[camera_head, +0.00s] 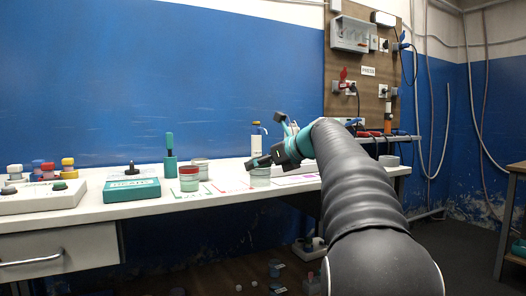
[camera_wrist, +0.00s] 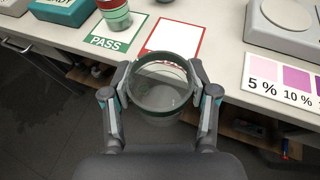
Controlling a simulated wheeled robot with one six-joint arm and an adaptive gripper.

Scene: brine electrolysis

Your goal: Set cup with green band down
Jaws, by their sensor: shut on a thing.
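My gripper (camera_wrist: 161,82) is shut on a clear cup with a green band (camera_wrist: 163,103), with one finger on each side of its wall. The cup looks upright and empty, seen from above through its open top. In the wrist view it overlaps the bench's front edge, near a red-framed card (camera_wrist: 150,48). In the head view my gripper (camera_head: 272,160) holds the cup (camera_head: 260,177) low over the white bench (camera_head: 130,205). Whether its base touches the bench is hidden.
A cup with a red top and green band (camera_wrist: 115,14) stands by the green PASS card (camera_wrist: 108,43). A percent colour chart (camera_wrist: 285,85) and a grey device (camera_wrist: 285,22) lie to the right. A teal box (camera_head: 131,190) sits further left.

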